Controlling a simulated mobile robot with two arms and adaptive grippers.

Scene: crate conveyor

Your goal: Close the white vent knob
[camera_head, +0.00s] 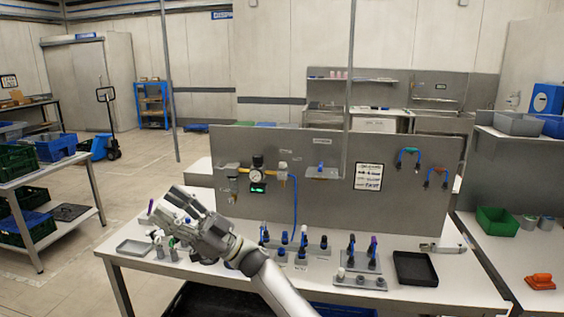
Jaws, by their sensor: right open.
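My right gripper (168,204) is open and empty, above the left part of the workbench (215,277), with its arm coming in from the lower right. A grey upright panel (330,209) stands on the bench behind it. An air unit with a round gauge (257,163) and yellow fittings is mounted on the panel's left part, right of and beyond the gripper. A small white-topped piece (341,273) stands on a grey block at the bench front. I cannot tell which part is the white vent knob, or its setting. My left gripper is not in view.
A grey tray (134,248) and small fittings lie near the gripper. Several blue-and-black connectors (303,240) stand along the bench. A black tray (415,269) lies at right. A blue hose (295,200) hangs on the panel. A shelf rack (88,180) stands at left.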

